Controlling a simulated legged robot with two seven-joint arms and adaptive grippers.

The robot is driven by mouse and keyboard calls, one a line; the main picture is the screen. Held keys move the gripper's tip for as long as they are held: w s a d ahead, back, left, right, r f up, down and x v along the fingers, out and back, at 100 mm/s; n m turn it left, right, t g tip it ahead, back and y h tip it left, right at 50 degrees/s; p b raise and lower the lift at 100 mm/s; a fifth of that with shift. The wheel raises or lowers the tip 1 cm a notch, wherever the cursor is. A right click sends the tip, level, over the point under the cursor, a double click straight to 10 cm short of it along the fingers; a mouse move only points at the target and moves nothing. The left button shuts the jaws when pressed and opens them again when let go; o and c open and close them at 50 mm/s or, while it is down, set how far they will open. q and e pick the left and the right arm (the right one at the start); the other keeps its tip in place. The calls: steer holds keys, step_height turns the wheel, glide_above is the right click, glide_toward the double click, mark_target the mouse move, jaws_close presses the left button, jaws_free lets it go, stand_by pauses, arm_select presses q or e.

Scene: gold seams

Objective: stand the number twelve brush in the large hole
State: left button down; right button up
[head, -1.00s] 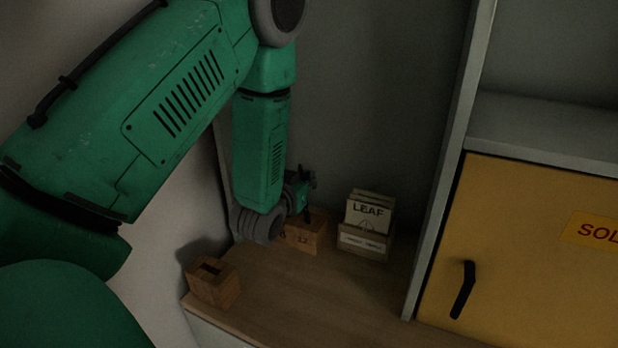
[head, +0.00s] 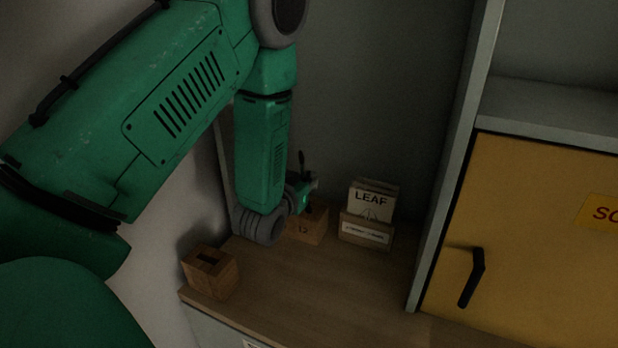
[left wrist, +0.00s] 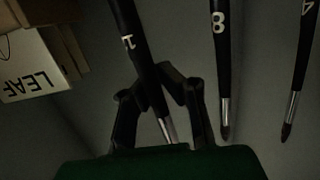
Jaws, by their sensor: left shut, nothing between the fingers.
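The number twelve brush (left wrist: 133,38) shows in the left wrist view, a black handle with a partly hidden white number and a silver ferrule (left wrist: 168,130). It crosses between my eye and the fingers of my left gripper (left wrist: 165,75), which are shut with nothing held. In the head view my left gripper (head: 303,186) is above a wooden block marked 12 (head: 308,229), partly hiding it; the brush cannot be told apart there. A second wooden block (head: 211,273) with a dark opening in its top stands nearer, at the counter's left edge. My right gripper is out of view.
Brushes marked 8 (left wrist: 220,60) and 4 (left wrist: 300,60) stand beside the twelve in the left wrist view. A LEAF card box (head: 368,225) stands right of the marked block. A yellow cabinet door (head: 540,240) is at right. The counter's front (head: 300,290) is clear.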

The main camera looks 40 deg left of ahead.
arm_select(q)
steer(key=shift+a, duration=0.2)
steer(key=shift+d, duration=0.1)
steer(key=shift+s+d+r, duration=0.1)
steer(key=shift+r, duration=0.15)
steer(key=c, duration=1.8)
jaws_free()
steer(key=shift+f, duration=0.1)
